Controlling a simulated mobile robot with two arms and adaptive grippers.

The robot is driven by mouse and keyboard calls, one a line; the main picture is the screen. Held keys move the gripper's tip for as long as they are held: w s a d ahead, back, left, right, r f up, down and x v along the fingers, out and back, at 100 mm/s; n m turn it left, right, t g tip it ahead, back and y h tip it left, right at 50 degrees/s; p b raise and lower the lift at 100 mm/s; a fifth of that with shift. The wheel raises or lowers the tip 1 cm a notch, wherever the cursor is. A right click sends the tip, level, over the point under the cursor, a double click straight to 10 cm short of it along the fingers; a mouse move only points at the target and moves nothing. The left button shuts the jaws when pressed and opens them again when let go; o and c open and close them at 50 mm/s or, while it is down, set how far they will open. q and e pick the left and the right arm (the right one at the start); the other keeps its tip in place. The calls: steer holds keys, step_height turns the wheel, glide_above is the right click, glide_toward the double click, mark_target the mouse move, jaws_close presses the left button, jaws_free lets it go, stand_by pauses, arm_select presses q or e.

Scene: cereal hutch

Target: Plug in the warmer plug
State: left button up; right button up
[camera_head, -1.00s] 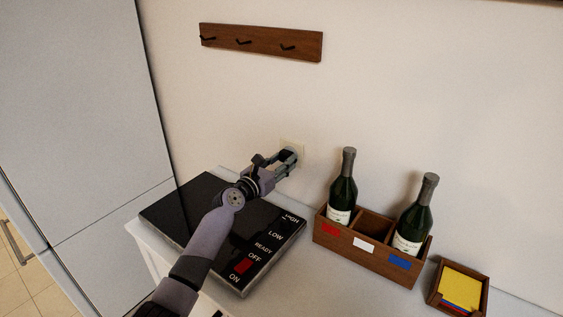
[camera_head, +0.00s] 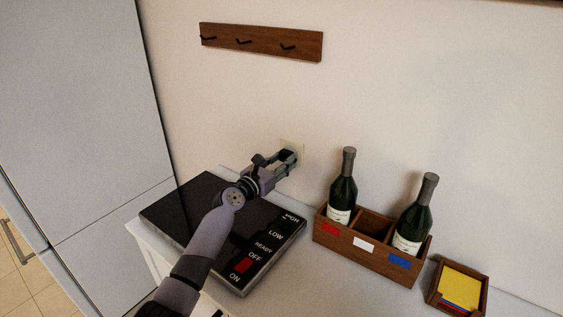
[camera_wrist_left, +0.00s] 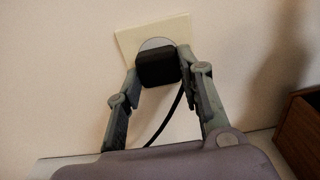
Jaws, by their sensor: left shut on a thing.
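The black warmer plug (camera_wrist_left: 158,68) is between the fingers of my left gripper (camera_wrist_left: 160,75), which is shut on it. The plug is right in front of the round socket of the cream wall outlet (camera_wrist_left: 128,42), at or against its face; I cannot tell if it is fully seated. A black cord (camera_wrist_left: 168,118) hangs down from the plug. In the head view my left gripper (camera_head: 291,158) reaches the outlet (camera_head: 299,149) and hides the plug. The black warmer (camera_head: 190,208) lies on the counter under my left arm. My right gripper is not in view.
A wooden crate (camera_head: 375,261) with two dark bottles stands right of the warmer. A small wooden box (camera_head: 434,296) with yellow cards is further right. A hook rail (camera_head: 262,42) hangs on the wall above. A tall grey cabinet (camera_head: 75,90) stands at left.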

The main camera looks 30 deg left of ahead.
arm_select(q)
steer(key=shift+w+d, duration=0.1)
steer(key=shift+w, duration=0.35)
steer(key=o, duration=1.2)
steer(key=shift+c, duration=0.2)
steer(key=s+a, duration=0.1)
steer(key=s, duration=1.1)
steer(key=shift+a, duration=0.35)
